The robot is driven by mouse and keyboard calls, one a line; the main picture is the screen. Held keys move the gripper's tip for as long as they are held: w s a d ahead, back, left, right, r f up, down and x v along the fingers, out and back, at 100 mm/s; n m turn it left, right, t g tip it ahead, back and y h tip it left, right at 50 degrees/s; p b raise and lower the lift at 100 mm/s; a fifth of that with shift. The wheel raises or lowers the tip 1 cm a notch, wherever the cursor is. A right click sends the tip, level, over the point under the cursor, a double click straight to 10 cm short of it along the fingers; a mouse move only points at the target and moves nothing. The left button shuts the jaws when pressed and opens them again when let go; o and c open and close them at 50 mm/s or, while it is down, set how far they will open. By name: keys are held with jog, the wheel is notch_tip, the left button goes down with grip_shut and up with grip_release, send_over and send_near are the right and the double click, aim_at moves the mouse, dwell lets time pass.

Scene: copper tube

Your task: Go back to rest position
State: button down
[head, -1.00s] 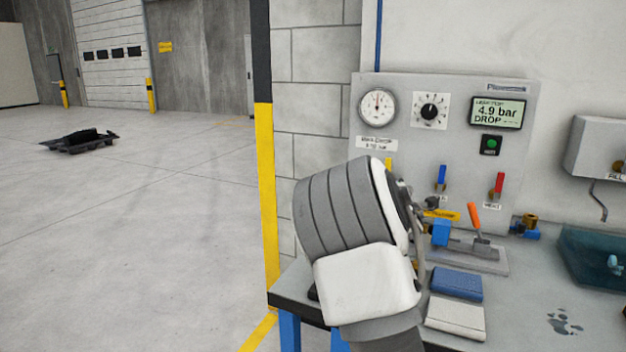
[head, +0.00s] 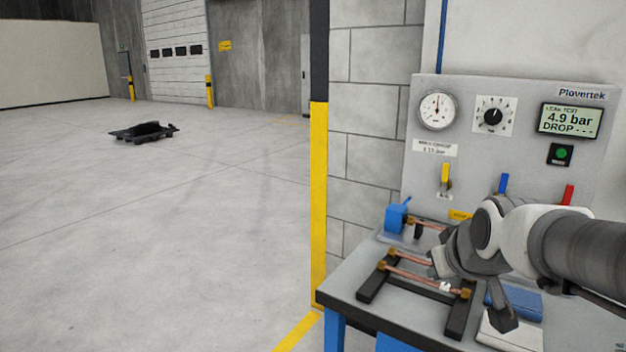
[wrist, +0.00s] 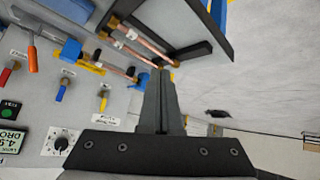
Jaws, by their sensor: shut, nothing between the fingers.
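My gripper (head: 436,263) is in the head view at the right, over the bench, with my arm coming in from the right edge. In the wrist view its two fingers (wrist: 160,72) are together and hold nothing. Copper tubes (head: 412,281) lie across a black rack (head: 372,284) on the bench, partly hidden by my gripper. They also show in the wrist view (wrist: 150,46). Another copper tube (head: 426,224) sits at the blue clamp (head: 397,218) behind the rack. I cannot tell from the head view how high my gripper is above the rack.
The test panel (head: 470,145) stands behind the bench (head: 345,293), its display reading 4.9 bar. Blue and white blocks (head: 507,335) lie below my arm. A yellow and black post (head: 319,200) stands at the bench's left. Open floor (head: 160,240) lies left, with a dark pallet (head: 143,132) far off.

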jog(key=s+a+f+m+g, duration=0.1)
jog(key=s+a+f+g, duration=0.15)
jog(key=s, duration=0.55)
jog(key=s+a+f+m+g, duration=0.1)
jog(key=s+a, duration=0.3)
jog(key=s, duration=0.4)
notch_tip(320, 180, up, 15)
jog(key=p, duration=1.4)
jog(key=shift+s+d+f+y+p, duration=0.2)
jog(key=shift+s+y+p, duration=0.1)
